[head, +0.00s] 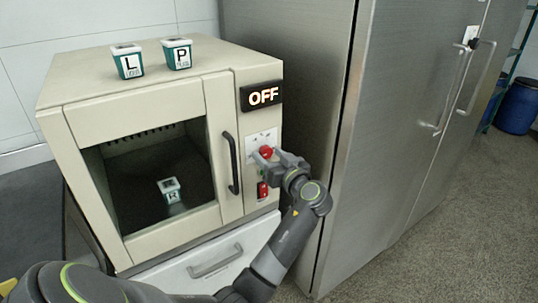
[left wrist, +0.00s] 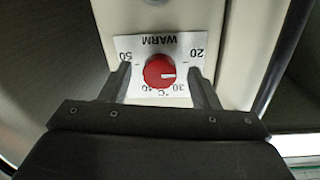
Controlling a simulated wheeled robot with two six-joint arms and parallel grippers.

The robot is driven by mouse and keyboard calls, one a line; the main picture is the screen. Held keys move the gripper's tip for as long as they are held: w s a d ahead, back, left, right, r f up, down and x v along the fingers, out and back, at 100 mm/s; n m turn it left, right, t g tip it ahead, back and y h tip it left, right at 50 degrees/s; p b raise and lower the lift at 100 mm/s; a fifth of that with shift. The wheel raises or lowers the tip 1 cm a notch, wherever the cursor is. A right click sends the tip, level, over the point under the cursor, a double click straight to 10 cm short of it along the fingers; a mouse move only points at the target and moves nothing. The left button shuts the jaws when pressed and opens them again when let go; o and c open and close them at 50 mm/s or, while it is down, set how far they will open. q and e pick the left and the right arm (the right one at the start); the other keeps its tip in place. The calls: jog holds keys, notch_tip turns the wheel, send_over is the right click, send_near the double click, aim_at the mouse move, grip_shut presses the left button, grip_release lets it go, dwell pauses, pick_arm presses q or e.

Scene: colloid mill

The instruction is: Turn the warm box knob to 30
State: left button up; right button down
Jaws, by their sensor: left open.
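The warm box (head: 215,262) is a cream cabinet with a dark window. Its red knob (head: 267,153) sits on a white scale plate at the right of the front. In the left wrist view the knob (left wrist: 160,71) appears below the upside-down word WARM. Its white mark points right in that view, between the 20 and 30 marks. My left gripper (head: 270,158) is at the knob. In the wrist view its open fingers (left wrist: 159,69) stand on either side of the knob, with gaps showing. The box display (head: 261,96) reads OFF. My right gripper is out of view.
A red switch (head: 262,190) is below the knob, and a dark door handle (head: 231,163) is to its left. Tubs marked L (head: 128,62) and P (head: 177,54) stand on top; another tub (head: 170,190) is inside. A steel fridge (head: 390,130) stands close on the right.

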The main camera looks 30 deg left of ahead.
pick_arm(q)
jog(key=shift+c, duration=1.1)
jog(key=c, duration=0.8)
jog(key=m+p, duration=0.1)
jog(key=m, duration=0.1)
jog(key=m+p, duration=0.1)
jog(key=m, duration=0.2)
jog(key=shift+r+m+p, duration=0.2)
jog(key=shift+m+p, duration=0.1)
jog(key=shift+p, duration=0.1)
jog(key=m+p, duration=0.3)
jog(key=m, duration=0.2)
jog(key=shift+g, duration=0.3)
jog(key=shift+m+p, duration=0.3)
jog(key=shift+m, duration=0.1)
